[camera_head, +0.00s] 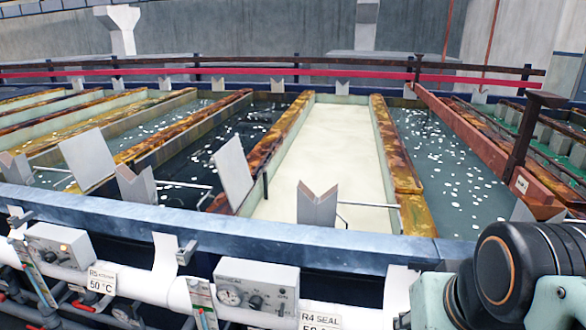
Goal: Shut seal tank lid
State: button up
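A label reading R4 SEAL (320,321) is at the bottom middle, on the white pipe under a grey control box. Behind it is a long tank of flat cream-coloured content (335,150), with rusty orange-brown edges on both sides. To its right is a tank of dark greenish liquid with white flecks (440,165). A long reddish-brown beam or panel (480,140) slopes along that tank's right side. I cannot tell which part is the seal tank lid. My arm's black joint and pale green link fill the lower right corner; my gripper is out of view.
A blue-grey front ledge (250,232) runs across the tanks. V-notched grey blocks (318,208) and a tilted grey plate (233,170) stand up behind it. A control box (257,286) and white pipe are in front. A red rail (240,71) crosses the back.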

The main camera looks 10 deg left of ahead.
aim_at(230, 162)
jog(key=j+z, duration=0.25)
jog(key=j, duration=0.55)
jog(key=j+z, duration=0.3)
jog(key=j, duration=1.15)
jog(key=k+j, duration=0.15)
jog(key=j, duration=1.25)
jog(key=k+j, duration=0.1)
jog(key=j, duration=0.6)
jog(key=i+z, duration=0.3)
jog(key=i, duration=0.2)
jog(key=k+l+u, duration=0.1)
jog(key=k, duration=0.05)
